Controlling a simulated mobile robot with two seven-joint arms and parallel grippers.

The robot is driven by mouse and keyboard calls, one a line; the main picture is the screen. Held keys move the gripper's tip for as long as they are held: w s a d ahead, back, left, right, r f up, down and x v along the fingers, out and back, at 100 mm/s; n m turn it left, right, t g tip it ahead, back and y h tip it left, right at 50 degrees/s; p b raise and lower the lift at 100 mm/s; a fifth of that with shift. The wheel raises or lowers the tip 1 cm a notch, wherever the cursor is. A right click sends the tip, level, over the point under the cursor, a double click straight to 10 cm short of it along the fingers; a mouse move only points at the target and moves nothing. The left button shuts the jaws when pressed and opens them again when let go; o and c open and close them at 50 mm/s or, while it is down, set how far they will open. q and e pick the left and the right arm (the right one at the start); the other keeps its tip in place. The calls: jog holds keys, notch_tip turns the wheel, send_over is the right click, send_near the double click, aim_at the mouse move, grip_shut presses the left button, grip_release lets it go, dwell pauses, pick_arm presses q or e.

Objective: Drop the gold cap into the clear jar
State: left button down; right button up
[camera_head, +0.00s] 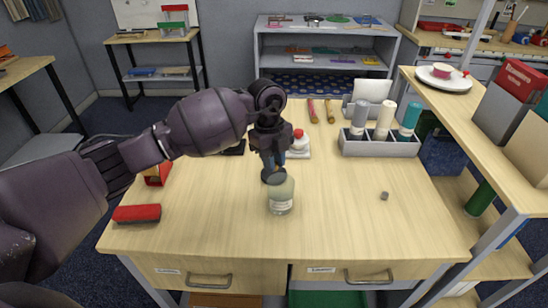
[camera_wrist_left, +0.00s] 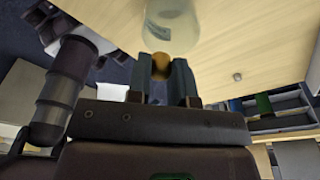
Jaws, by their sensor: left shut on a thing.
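My left gripper (camera_head: 273,175) comes in from the left and points down just beside and behind the top of the clear jar (camera_head: 281,197). The jar stands upright on the wooden table and has a pale label. In the left wrist view, the gold cap (camera_wrist_left: 161,66) sits between the two fingers of my left gripper (camera_wrist_left: 163,72), which is shut on it. The clear jar (camera_wrist_left: 174,26) shows just past the fingertips, apart from the cap as far as I can tell. In the head view the cap is hidden by the gripper. My right gripper is not in view.
A grey rack (camera_head: 380,147) with several bottles stands at the back right. A small grey cube (camera_head: 385,196) lies right of the jar. A red-topped white item (camera_head: 300,142) is behind the gripper. The front middle is clear.

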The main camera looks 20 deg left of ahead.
pick_arm(q)
jog(key=c, duration=0.9)
grip_release()
jog(key=r, duration=0.3)
jog(key=a+r, duration=0.1)
jog(key=r, duration=0.3)
jog(key=w+r, duration=0.1)
jog(key=r, duration=0.2)
jog(key=shift+a+r, duration=0.15)
jog(key=shift+r, duration=0.15)
